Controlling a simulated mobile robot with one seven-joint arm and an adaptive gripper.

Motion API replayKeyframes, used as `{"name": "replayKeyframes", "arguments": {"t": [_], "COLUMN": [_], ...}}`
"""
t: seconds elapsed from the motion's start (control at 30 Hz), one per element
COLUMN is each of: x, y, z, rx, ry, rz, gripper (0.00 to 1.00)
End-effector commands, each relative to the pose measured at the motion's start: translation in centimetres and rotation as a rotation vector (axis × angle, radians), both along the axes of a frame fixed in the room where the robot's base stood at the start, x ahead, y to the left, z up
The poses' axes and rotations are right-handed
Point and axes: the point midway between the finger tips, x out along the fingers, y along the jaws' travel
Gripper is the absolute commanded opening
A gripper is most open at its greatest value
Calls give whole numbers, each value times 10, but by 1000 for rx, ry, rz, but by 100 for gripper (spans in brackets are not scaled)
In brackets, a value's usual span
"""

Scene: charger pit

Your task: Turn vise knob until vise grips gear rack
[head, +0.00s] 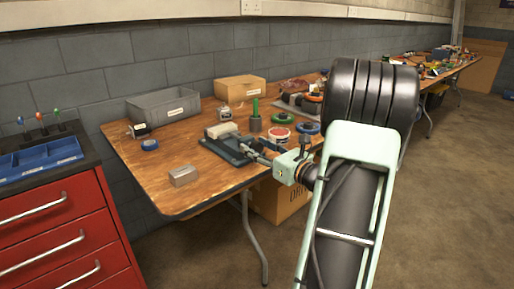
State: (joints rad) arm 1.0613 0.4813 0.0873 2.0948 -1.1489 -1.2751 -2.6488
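A dark vise (228,149) stands on the wooden table near its front edge. A pale block (222,130) shows at the vise's far left part; I cannot tell whether it is the gear rack or a part of the vise. My gripper (261,157) is at the vise's right end, where the knob seems to be. The knob is too small and too covered by my gripper to make out. I cannot tell whether the gripper touches it, or whether its fingers are open or shut. My arm comes in from the right.
A metal block (183,176), blue tape (150,145), a grey bin (163,106) and a cardboard box (240,88) are on the table. A green cylinder (255,122) and several reels stand behind the vise. A red drawer cabinet (60,225) is at left.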

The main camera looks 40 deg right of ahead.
Motion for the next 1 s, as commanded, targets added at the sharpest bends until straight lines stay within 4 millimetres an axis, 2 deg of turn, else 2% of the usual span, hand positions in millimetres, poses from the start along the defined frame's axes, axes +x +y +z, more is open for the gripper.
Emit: {"name": "replayKeyframes", "arguments": {"t": [0.07,0.3,0.67,1.0], "x": [0,0,0,0], "y": [0,0,0,-1], "z": [0,0,0,0], "rx": [0,0,59,306], "ry": [0,0,6,25], "rz": [0,0,0,1], "gripper": [34,7,6,6]}}
